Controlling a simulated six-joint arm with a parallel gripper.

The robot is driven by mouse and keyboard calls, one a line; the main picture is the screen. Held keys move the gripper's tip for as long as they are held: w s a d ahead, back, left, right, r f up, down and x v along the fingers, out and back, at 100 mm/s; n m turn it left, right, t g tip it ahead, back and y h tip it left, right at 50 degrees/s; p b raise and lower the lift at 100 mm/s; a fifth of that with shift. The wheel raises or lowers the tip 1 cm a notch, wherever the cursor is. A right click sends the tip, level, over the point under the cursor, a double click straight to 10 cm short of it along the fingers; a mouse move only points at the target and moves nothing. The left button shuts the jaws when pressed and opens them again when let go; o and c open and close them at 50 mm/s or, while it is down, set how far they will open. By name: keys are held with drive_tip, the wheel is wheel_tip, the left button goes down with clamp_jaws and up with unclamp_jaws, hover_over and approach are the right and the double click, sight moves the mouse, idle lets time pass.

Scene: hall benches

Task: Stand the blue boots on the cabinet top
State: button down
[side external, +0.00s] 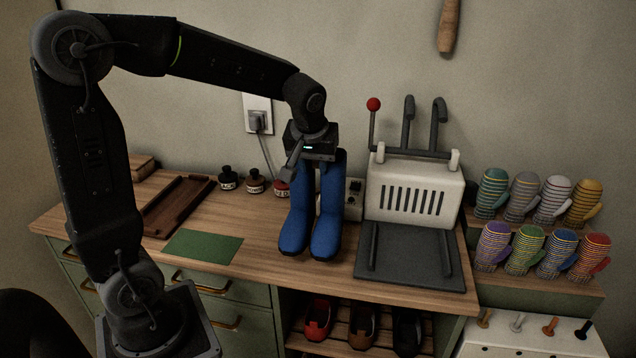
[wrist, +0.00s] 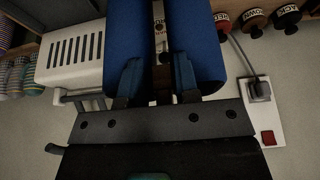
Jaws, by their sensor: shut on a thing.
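A pair of tall blue boots (side external: 310,220) is upright at the front middle of the wooden cabinet top (side external: 325,280), toes toward the front. My gripper (side external: 317,158) is above them, shut on their upper shafts. In the wrist view my two fingers (wrist: 157,78) are at the boots (wrist: 198,45), with a narrow gap between the two shafts. The soles look at or very close to the wood; I cannot tell whether they touch it. The boots' upper ends are partly hidden by my gripper.
A white machine with a dark plate (side external: 410,260) stands close to the right. A green mat (side external: 203,245), a brown tray (side external: 178,205) and small jars (side external: 255,181) are to the left. Shoes (side external: 362,325) sit on the shelf below. A wall socket (side external: 257,115) is behind.

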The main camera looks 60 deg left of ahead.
sight(319, 180)
drive_tip(key=shift+w+d+f, duration=0.1)
drive_tip(key=shift+f, duration=0.65)
drive_tip(key=shift+w+d+f, duration=0.15)
drive_tip(key=shift+f, duration=0.6)
drive_tip(key=shift+w+d+f, duration=0.1)
drive_tip(key=shift+f, duration=0.75)
drive_tip(key=c, duration=0.8)
unclamp_jaws()
drive_tip(key=shift+c, duration=0.2)
drive_tip(key=v, duration=1.1)
drive_tip(key=s+d+f+m+t+h, duration=0.1)
drive_tip(key=s+d+m, duration=0.3)
drive_tip(key=s, duration=0.3)
drive_tip(key=s+d+f+m+t+h, duration=0.1)
drive_tip(key=s+d+m, duration=0.3)
drive_tip(key=s, duration=0.4)
drive_tip(key=shift+s+d+f+m+h, duration=0.25)
drive_tip(key=shift+d+f+m+h, duration=0.15)
drive_tip(key=shift+f+m+h, duration=0.15)
